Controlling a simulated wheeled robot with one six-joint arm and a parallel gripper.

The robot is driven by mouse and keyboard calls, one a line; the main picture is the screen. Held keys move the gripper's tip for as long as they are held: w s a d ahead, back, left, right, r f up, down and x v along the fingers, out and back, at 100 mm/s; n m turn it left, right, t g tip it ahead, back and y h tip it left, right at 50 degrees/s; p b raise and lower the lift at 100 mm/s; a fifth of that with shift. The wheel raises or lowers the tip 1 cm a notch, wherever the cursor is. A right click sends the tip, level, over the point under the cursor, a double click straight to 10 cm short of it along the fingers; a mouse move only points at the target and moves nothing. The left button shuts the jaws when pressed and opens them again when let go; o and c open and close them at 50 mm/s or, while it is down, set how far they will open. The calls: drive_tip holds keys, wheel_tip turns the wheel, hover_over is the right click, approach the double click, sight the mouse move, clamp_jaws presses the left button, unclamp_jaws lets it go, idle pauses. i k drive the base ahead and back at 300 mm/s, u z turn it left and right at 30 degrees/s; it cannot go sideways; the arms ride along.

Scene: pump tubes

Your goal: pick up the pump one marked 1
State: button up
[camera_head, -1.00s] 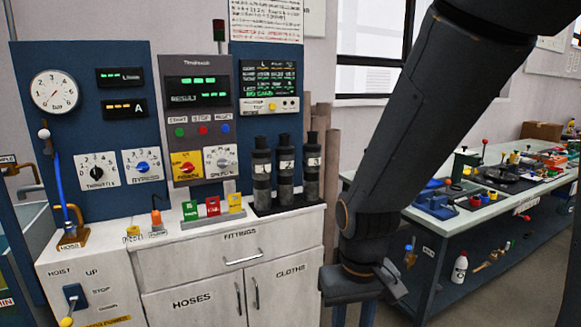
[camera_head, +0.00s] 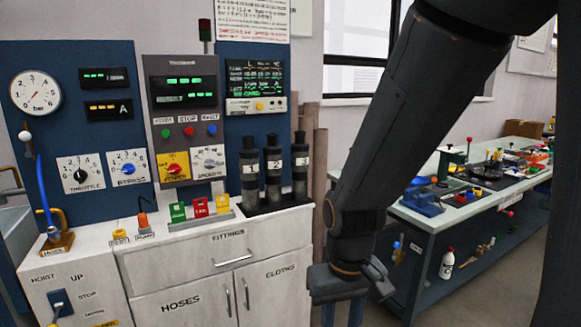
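Three dark pump tubes with black caps and pale number labels stand upright in a row on a black base at the right end of the white cabinet top. The pump marked 1 (camera_head: 250,176) is the leftmost. The pump marked 2 (camera_head: 273,172) is in the middle and the pump marked 3 (camera_head: 299,168) is on the right. My gripper (camera_head: 350,284) hangs low at the bottom of the picture, to the right of the cabinet and below the pumps. It is apart from all three. Its fingers are not clear enough to tell open from shut.
The white cabinet (camera_head: 193,269) has a panel (camera_head: 75,145) with gauge and knobs behind it. Green, red and yellow tags (camera_head: 200,208) stand left of the pumps. A workbench (camera_head: 455,215) with tools is at the right. Brown pipes (camera_head: 319,160) rise behind the pumps.

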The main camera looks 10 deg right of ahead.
sight(249, 155)
drive_tip(key=z, duration=0.3)
drive_tip(key=i, duration=1.2)
drive_tip(key=u, duration=0.4)
